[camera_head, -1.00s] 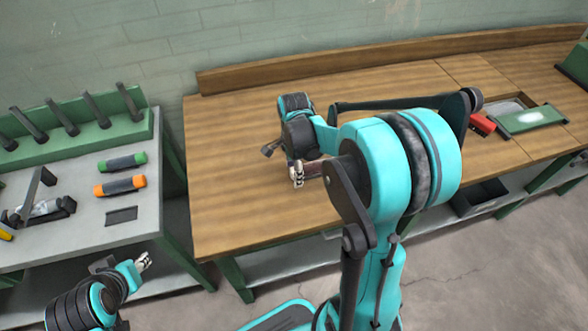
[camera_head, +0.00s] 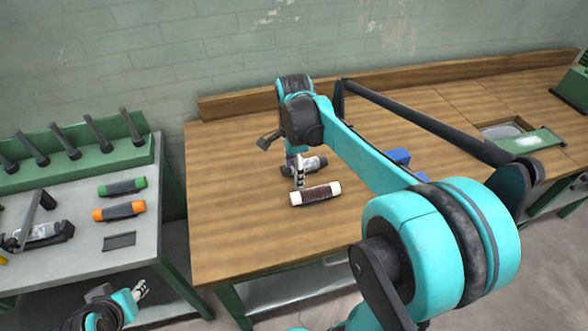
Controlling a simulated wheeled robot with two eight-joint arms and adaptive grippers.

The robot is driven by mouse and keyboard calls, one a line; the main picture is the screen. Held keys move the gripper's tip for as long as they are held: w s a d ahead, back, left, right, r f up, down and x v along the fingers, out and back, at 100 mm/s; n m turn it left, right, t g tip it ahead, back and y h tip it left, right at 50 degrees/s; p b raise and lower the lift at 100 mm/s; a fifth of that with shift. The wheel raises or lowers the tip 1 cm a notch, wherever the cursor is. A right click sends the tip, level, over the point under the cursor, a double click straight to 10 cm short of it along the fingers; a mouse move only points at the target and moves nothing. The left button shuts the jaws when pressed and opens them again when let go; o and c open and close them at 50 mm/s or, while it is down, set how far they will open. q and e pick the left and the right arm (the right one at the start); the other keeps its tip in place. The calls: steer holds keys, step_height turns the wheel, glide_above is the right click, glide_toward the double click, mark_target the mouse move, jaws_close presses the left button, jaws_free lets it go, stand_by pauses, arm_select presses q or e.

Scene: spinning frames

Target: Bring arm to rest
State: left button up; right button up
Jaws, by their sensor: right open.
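My right arm reaches over the wooden workbench (camera_head: 235,235). Its gripper (camera_head: 299,184) points down over the bench, open, just behind a brown spool with white ends (camera_head: 316,194) lying on the wood. I cannot tell whether the fingertips touch either spool. My left gripper (camera_head: 140,290) is low at the bottom left, beside the grey table's front edge. It is too small to tell whether its jaws are apart.
The grey table (camera_head: 75,245) at left holds a green spool (camera_head: 122,187), an orange spool (camera_head: 119,210) and a green rack (camera_head: 90,157) with dark pegs. A blue object (camera_head: 398,157) sits behind my right arm. The bench's left front is clear.

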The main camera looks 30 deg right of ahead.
steer(key=shift+r, duration=0.1)
stand_by(0.5)
steer(key=s+a+f+n+t, duration=0.2)
steer(key=s+a+n+t, duration=0.5)
steer(key=n, duration=1.3)
steer(key=shift+s+a+n, duration=0.3)
steer(key=shift+s+a, duration=1.5)
steer(key=shift+s, duration=0.2)
